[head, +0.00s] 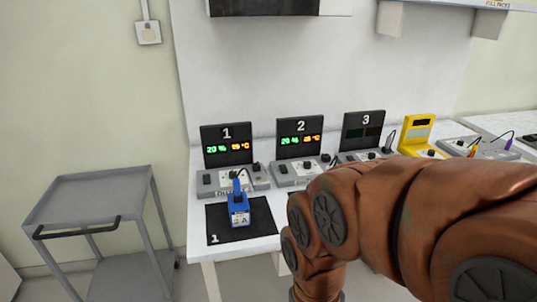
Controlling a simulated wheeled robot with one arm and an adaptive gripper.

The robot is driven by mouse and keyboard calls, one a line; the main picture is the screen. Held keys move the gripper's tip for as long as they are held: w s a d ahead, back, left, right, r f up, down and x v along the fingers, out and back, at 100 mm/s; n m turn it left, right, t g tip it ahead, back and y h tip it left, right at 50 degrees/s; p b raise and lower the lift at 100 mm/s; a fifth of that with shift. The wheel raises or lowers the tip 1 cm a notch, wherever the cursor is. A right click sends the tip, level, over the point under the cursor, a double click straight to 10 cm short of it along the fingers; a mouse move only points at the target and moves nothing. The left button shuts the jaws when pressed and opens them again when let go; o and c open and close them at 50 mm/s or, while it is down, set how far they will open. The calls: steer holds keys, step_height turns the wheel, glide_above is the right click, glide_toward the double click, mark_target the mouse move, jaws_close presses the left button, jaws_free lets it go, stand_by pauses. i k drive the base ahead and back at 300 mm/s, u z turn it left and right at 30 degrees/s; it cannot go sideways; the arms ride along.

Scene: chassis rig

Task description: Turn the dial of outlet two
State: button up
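Outlet two (298,138) stands on the white bench, a dark display marked 2 with green and orange digits lit. Its grey base (285,173) sits in front of the display and carries a small dark knob (307,165), which looks like the dial; its setting is too small to read. My brown arm fills the lower right and hides the bench in front of outlets two and three. My gripper is not visible in the head view, so I cannot tell where its fingers are.
Outlet one (227,145) is lit, with a blue device (238,208) on the black mat (262,228) before it. Outlet three (363,132) shows a dark display. A yellow meter (416,130) stands further right. A grey cart (95,190) stands left of the bench.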

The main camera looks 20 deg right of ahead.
mark_target(307, 166)
steer(key=z, duration=0.15)
steer(key=i, duration=1)
steer(key=z, duration=0.5)
